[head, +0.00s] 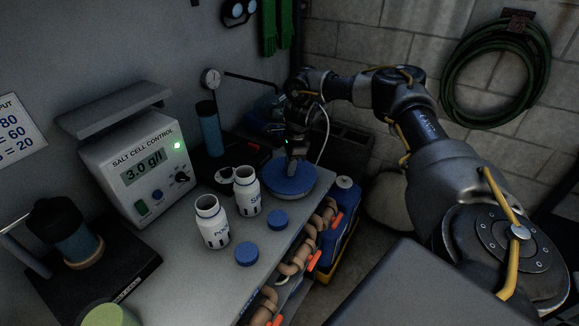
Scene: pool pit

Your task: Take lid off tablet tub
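A round, wide blue lid (296,186) lies at the right end of the grey counter; I take it to be the tablet tub's lid. Little of a tub shows beneath it. My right gripper (292,170) points down at the lid's middle, with its fingertips at or just above the top. The fingers are small and dark here, so I cannot tell whether they grip a knob or touch the lid. My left gripper is not in view.
Two open white bottles (212,225) stand on the counter (190,275) left of the lid, with two small blue caps (247,254) beside them. A salt cell control box (140,165) stands behind. Pipes (295,262) run below the counter's front edge.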

